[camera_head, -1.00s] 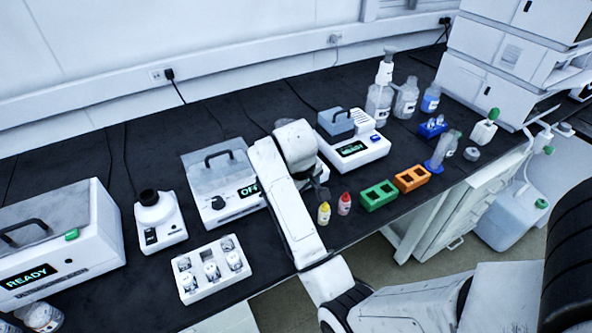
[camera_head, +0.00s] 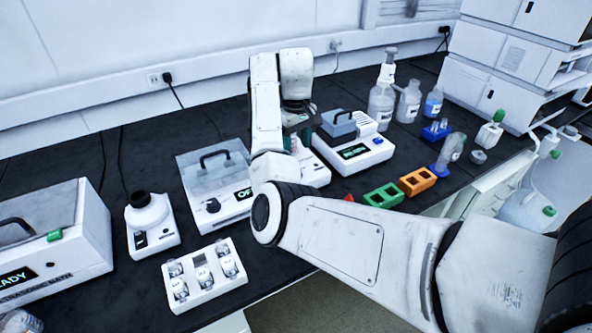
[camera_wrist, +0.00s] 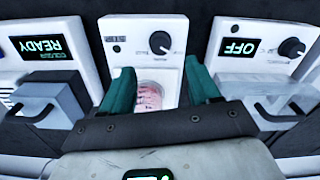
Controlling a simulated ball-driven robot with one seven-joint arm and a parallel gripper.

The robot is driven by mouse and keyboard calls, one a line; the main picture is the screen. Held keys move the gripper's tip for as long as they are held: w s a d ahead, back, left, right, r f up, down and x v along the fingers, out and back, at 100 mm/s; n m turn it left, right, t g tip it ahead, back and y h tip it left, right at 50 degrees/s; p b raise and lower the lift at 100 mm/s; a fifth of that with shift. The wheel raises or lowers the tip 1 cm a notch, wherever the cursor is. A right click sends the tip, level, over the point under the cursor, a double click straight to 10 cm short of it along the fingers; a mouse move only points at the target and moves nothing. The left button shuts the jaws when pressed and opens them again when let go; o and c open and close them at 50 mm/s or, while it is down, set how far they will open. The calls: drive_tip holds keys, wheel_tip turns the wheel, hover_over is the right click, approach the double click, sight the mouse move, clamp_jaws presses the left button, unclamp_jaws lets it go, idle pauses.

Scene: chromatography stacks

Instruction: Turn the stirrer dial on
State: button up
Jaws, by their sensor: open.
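The stirrer is the white unit (camera_wrist: 180,60) in the middle of the wrist view, with a round black dial (camera_wrist: 160,43) and a small dark indicator on its face. I cannot tell the dial's setting. A glass vessel with pink contents (camera_wrist: 149,96) stands on it. My gripper (camera_wrist: 160,84) is open, its two teal fingers on either side of the vessel's area, apart from the dial. In the head view, my gripper (camera_head: 298,134) is above the stirrer (camera_head: 317,172), mostly hidden by my arm; the dial is hidden there.
A lidded unit reading OFF, with its own dial (camera_head: 213,205), stands left of the stirrer in the head view. A unit reading READY (camera_head: 365,150) stands to its right. A white vial rack (camera_head: 205,275), green rack (camera_head: 383,195) and orange rack (camera_head: 418,180) are nearer the front.

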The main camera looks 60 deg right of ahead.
wheel_tip(320, 180, down, 8)
drive_tip(key=shift+f, duration=0.2)
drive_tip(key=shift+c, duration=0.2)
drive_tip(key=c, duration=1)
